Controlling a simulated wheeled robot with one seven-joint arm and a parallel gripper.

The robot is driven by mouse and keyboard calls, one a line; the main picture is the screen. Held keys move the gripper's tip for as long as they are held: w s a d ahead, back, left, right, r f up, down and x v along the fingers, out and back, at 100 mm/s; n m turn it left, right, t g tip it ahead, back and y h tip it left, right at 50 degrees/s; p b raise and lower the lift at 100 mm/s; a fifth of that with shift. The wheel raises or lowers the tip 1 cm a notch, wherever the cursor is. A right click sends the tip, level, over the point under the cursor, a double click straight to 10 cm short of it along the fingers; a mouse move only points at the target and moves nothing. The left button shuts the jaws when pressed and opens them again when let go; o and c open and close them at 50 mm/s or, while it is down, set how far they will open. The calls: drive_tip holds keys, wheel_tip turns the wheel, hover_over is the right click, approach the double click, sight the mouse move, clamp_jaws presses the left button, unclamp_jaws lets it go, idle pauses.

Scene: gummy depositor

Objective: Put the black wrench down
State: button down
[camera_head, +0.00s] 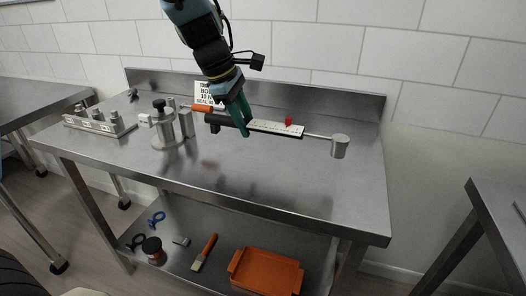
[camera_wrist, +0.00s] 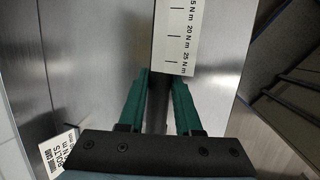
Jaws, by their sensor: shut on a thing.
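In the wrist view the dark grip of the wrench (camera_wrist: 180,38) passes between the fingers (camera_wrist: 160,82), and scale numbers in N m show.
A steel fixture with a black knob (camera_head: 170,135) stands left of the wrench. A socket rack (camera_head: 99,124) is at the table's left, and a white sign (camera_head: 203,90) behind. The front right tabletop is clear. The lower shelf holds an orange tray (camera_head: 266,254) and a brush (camera_head: 205,252).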

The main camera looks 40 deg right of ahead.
drive_tip(key=shift+f, duration=3.65)
drive_tip(key=c, duration=0.6)
unclamp_jaws()
